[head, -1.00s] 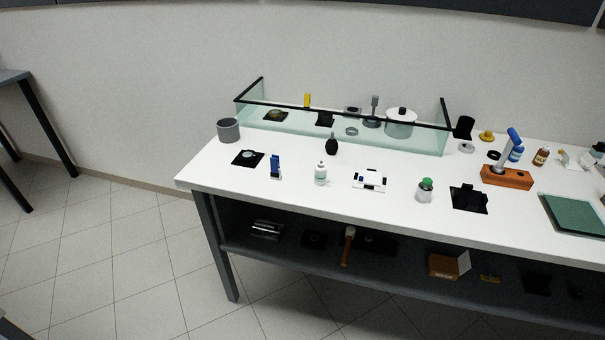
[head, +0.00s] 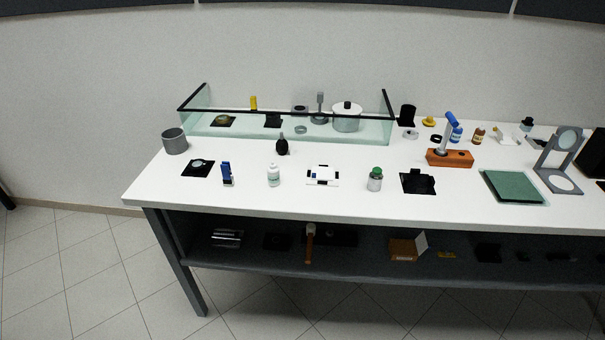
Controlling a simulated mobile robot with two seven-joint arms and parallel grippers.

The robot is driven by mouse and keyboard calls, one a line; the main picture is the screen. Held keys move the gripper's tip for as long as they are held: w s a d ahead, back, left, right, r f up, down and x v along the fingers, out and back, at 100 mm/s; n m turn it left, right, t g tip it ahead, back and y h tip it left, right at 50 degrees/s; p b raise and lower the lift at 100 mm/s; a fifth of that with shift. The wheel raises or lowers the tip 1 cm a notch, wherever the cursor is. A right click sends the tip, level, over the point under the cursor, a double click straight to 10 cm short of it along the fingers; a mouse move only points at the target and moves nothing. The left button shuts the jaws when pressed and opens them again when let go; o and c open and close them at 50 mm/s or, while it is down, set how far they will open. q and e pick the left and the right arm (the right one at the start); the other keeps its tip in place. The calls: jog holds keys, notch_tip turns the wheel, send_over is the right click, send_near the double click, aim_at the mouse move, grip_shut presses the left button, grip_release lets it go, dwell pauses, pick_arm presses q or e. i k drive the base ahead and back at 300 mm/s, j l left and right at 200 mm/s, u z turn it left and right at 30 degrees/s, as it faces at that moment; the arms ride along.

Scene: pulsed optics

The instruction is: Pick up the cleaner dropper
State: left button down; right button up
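A small white bottle (head: 273,176) with a narrow top and a printed label stands upright near the front of the white bench, left of centre; it looks like the cleaner dropper, but its label is too small to read. Other bottles stand on the bench: a clear jar with a green cap (head: 375,180), a blue-and-white bottle (head: 457,134) and an amber bottle (head: 478,136). Neither of my grippers is in view.
The white bench (head: 230,202) has a clear front strip. A glass screen (head: 240,128) with a black rim stands behind the bottle. A blue upright piece (head: 227,174), a white plate with black parts (head: 322,174) and a black blower (head: 282,145) stand around it. A dark shelf (head: 350,262) lies below.

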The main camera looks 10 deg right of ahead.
aim_at(272, 171)
jog(key=i+j+z, duration=1)
jog(key=i, duration=0.1)
